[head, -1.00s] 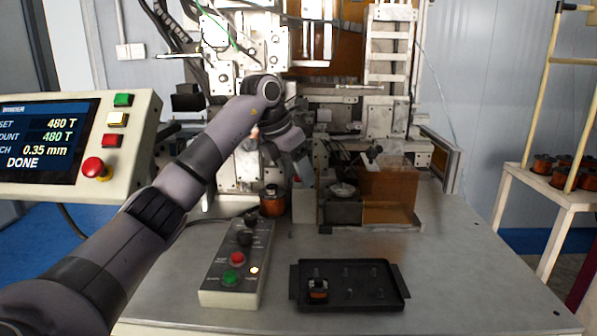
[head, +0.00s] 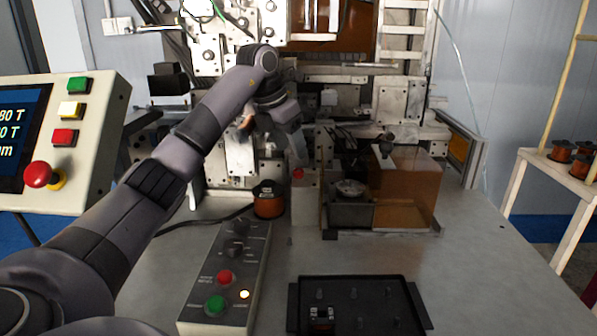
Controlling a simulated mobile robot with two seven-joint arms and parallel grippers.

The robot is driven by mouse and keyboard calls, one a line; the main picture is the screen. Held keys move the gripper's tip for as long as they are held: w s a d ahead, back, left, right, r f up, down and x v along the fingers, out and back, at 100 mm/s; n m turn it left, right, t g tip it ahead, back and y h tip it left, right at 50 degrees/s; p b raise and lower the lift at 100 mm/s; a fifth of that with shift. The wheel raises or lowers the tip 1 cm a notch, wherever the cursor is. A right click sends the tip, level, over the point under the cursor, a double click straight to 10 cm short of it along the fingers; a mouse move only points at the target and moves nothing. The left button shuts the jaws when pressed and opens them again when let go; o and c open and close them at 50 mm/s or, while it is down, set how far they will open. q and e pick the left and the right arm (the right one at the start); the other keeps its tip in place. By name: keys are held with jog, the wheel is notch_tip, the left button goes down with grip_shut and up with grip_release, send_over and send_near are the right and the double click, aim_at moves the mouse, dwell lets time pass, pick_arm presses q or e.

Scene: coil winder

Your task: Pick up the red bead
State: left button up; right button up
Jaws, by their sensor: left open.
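A small red piece (head: 297,174), which looks like the red bead, shows at the top of a pale upright block (head: 304,205) in front of the winding machine. My left gripper (head: 298,150) is open and points down just above and behind it. Its fingers are small and partly blend with the grey machine, so I cannot tell whether they touch the red piece. My right gripper is not in view.
A copper coil (head: 268,200) stands left of the block, and an amber guard box (head: 407,190) is to its right. A button box (head: 226,275) and a black tray (head: 378,290) lie in front. Bare table lies right of the tray.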

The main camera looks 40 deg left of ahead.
aim_at(298, 170)
pick_arm(q)
jog(key=x, duration=0.5)
jog(key=shift+s+d+f+p, duration=0.15)
jog(key=shift+f+p, duration=0.15)
jog(key=shift+f, duration=0.2)
grip_shut()
